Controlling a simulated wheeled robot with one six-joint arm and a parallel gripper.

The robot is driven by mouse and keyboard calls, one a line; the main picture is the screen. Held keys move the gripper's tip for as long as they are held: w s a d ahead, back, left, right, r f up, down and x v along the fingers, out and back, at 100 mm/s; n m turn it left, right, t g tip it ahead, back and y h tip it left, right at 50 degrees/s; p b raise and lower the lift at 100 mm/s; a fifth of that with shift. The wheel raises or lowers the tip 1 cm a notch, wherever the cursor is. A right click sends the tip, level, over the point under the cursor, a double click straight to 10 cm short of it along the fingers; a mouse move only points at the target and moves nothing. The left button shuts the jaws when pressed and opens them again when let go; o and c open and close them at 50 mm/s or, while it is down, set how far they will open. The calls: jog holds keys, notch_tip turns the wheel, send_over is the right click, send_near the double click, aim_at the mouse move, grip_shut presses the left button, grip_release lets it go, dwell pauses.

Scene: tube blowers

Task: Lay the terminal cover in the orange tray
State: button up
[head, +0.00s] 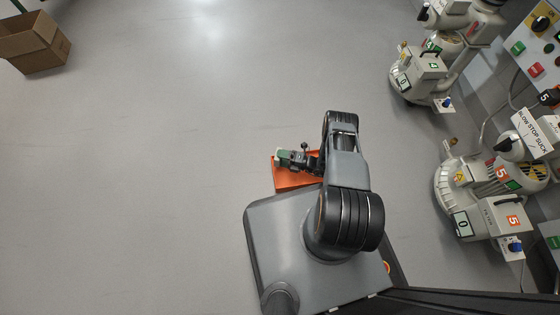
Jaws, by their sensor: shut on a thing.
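The orange tray (292,183) is at the front edge of my base, partly hidden by my arm and gripper. My gripper (287,158) is over the tray's far left part, pointing left. It is shut on a small pale and green piece (280,155), which looks like the terminal cover. The piece is above the tray's far left corner in the picture. I cannot tell how high it is or whether it touches the tray.
Blower units stand at the right, a near one (460,200) and a far one (410,75), beside control panels (540,45). An open cardboard box (32,42) is at the far left. The grey floor between is clear.

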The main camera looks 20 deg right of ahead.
jog(key=f+b, duration=0.1)
jog(key=f, duration=0.2)
jog(key=shift+w+a+b, duration=0.15)
jog(key=shift+w+b, duration=0.05)
jog(key=shift+b, duration=0.2)
jog(key=shift+f, duration=0.35)
jog(key=shift+d+r, duration=0.1)
jog(key=shift+d, duration=0.1)
jog(key=shift+f, duration=0.55)
jog(key=o, duration=1.2)
jog(key=shift+r, duration=0.1)
